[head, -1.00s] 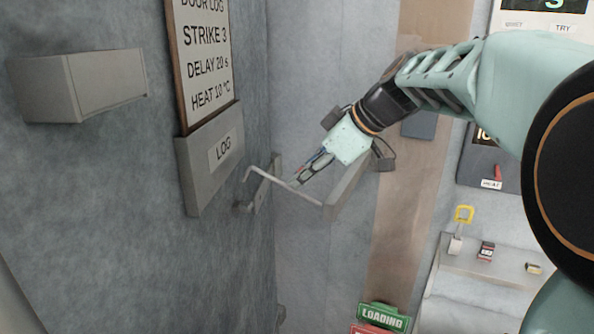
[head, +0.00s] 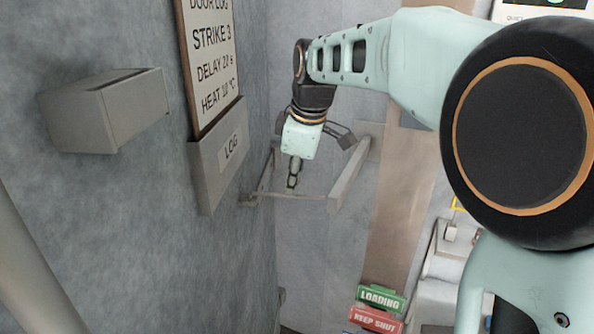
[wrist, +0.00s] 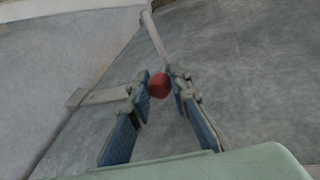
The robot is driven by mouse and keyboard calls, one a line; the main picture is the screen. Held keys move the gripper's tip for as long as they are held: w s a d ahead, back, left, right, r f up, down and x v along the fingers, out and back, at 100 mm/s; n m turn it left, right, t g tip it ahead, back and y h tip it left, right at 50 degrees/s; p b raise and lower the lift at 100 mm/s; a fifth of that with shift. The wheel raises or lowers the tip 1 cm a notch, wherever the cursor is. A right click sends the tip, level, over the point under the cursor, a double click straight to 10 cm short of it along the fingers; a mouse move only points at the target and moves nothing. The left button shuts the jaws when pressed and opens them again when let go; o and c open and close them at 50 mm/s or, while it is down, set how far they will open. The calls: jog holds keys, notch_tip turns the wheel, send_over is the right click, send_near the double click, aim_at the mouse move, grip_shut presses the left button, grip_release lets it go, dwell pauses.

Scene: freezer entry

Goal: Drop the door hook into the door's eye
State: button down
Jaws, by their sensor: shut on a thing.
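The door hook (head: 312,198) is a thin pale rod running nearly level, from the end of a grey bar (head: 348,178) on the right toward the left wall. My gripper (head: 292,184) points down and is shut on the hook. In the wrist view a red knob (wrist: 158,85) sits between the fingertips, and the rod (wrist: 155,38) runs up the picture from there. A grey wall plate (head: 265,174) with a small dark fitting (head: 248,201), apparently the eye, is at the rod's left end. I cannot tell whether the tip is inside it.
A grey LOG holder (head: 222,160) and a notice board (head: 212,65) hang on the left wall, with an open grey box (head: 105,110) nearer. Green LOADING (head: 381,299) and red KEEP SHUT (head: 375,320) signs are low down. The space below the hook looks clear.

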jog(key=shift+f, duration=0.1)
dwell(0.4)
jog(key=c, duration=1.7)
grip_release()
jog(key=shift+c, duration=0.2)
jog(key=v, duration=1.2)
jog(key=shift+a, duration=0.15)
jog(key=shift+w, duration=0.1)
